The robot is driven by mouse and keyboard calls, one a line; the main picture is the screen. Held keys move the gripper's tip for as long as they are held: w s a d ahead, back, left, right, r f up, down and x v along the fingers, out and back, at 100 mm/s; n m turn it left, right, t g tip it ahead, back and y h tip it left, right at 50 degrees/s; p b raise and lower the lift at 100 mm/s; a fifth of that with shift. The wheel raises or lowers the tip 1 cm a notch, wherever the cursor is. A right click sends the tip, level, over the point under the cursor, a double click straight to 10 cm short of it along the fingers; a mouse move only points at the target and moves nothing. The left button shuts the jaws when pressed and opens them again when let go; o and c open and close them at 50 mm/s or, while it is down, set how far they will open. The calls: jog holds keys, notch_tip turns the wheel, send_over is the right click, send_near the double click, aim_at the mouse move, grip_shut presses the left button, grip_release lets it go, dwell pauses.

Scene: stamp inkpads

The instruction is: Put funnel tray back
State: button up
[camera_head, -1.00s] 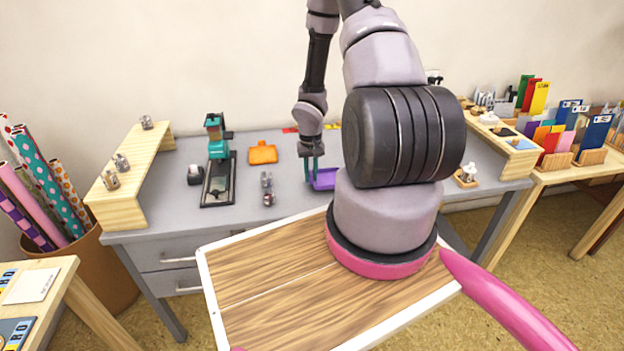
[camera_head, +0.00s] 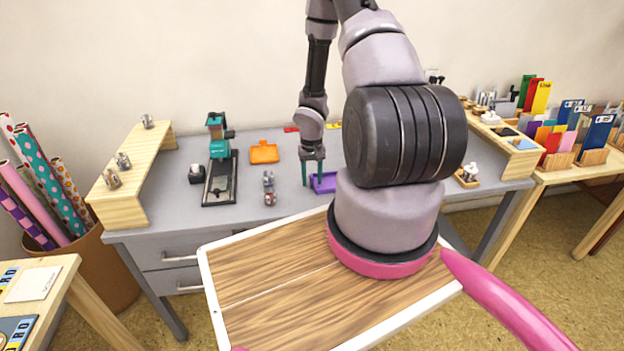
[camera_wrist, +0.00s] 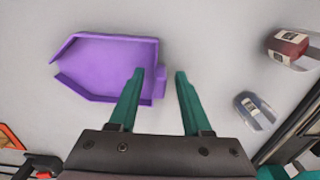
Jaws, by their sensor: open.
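The purple funnel tray (camera_head: 325,184) lies on the grey desk, partly hidden by my arm in the head view. In the wrist view the purple tray (camera_wrist: 108,67) shows its raised walls, its narrowing end at left and a small tab at right. My gripper (camera_head: 312,184) is open, with green fingers pointing down beside the tray. In the wrist view my gripper (camera_wrist: 160,73) has its fingers spread around the tab end. The left finger overlaps the tray's edge there, and I cannot tell whether it touches.
An orange tray (camera_head: 264,153) lies left of my gripper on the desk (camera_head: 290,205). A green-and-black stamp press (camera_head: 219,165) stands further left. Two small bottles (camera_wrist: 255,110) (camera_wrist: 289,46) lie near. A wooden riser (camera_head: 130,178) lines the desk's left side.

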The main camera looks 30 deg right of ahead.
jog(key=s+a+r+m+t+h, duration=0.1)
jog(key=s+a+r+t, duration=0.1)
jog(key=r, duration=1.7)
jog(key=s+a+r+t, duration=0.1)
jog(key=s+a+r, duration=0.1)
jog(key=r, duration=1.7)
jog(key=s+a+r+t+y, duration=0.1)
jog(key=s+a+r+t, duration=0.1)
jog(key=s+a+r, duration=0.2)
jog(key=s+a+r+t+y, duration=0.2)
jog(key=s+a+r, duration=0.3)
jog(key=s+r, duration=0.6)
jog(key=shift+s+a+r, duration=0.2)
jog(key=shift+s+r, duration=0.05)
jog(key=shift+s, duration=0.1)
jog(key=shift+w, duration=0.1)
jog(key=shift+c, duration=0.3)
